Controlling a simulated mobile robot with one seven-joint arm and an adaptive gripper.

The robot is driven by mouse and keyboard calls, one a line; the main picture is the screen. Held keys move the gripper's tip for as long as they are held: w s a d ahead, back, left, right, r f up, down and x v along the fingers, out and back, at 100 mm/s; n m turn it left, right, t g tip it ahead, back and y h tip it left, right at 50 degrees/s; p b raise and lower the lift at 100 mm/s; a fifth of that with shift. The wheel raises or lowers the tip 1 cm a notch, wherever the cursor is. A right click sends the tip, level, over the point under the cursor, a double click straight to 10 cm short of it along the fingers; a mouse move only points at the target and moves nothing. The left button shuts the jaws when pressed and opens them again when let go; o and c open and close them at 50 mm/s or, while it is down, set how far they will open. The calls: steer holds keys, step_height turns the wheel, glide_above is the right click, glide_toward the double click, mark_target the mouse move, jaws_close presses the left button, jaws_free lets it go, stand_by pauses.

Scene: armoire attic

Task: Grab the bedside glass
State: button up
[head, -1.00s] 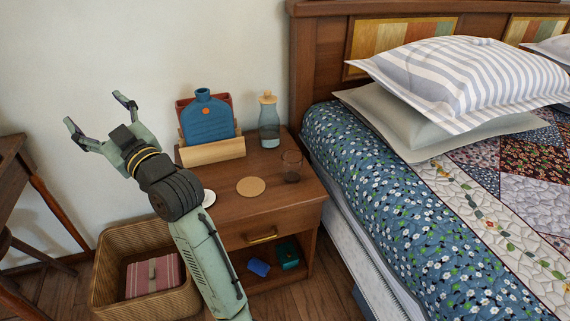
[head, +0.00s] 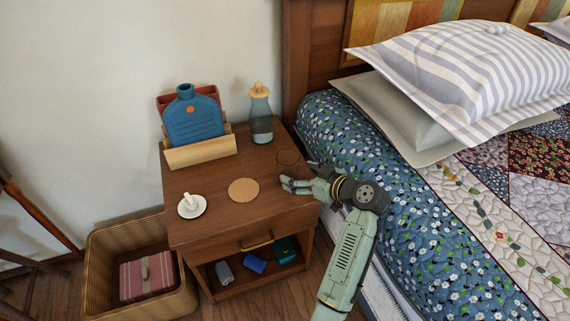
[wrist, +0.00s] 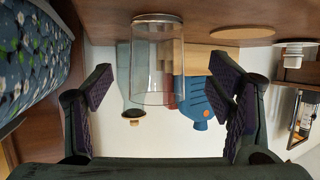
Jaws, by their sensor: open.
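The bedside glass is a clear, empty-looking tumbler (head: 287,158) at the right side of the nightstand top (head: 225,218). In the head view its lower part is hard to make out beside my gripper (head: 296,174). My gripper is open at the nightstand's right edge, fingers pointing left and back toward the glass. In the wrist view, which looks upside down, the glass (wrist: 157,62) hangs between the two open finger pads, slightly ahead of them. The pads stand apart from it on both sides.
Behind the glass stand a stoppered bottle (head: 260,115) and a blue hot-water bottle (head: 194,120) in a wooden holder (head: 200,151). A cork coaster (head: 243,190) and a white candle dish (head: 192,207) lie to the left. The bed (head: 400,200) borders the right side.

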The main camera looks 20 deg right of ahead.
mark_target(294, 171)
steer(key=shift+p+x, duration=0.95)
steer(key=shift+x, duration=2.15)
steer(key=shift+w+d, duration=0.1)
steer(key=shift+d, duration=0.1)
steer(key=c, duration=1.4)
steer(key=shift+r, duration=0.1)
steer(key=shift+c, duration=0.2)
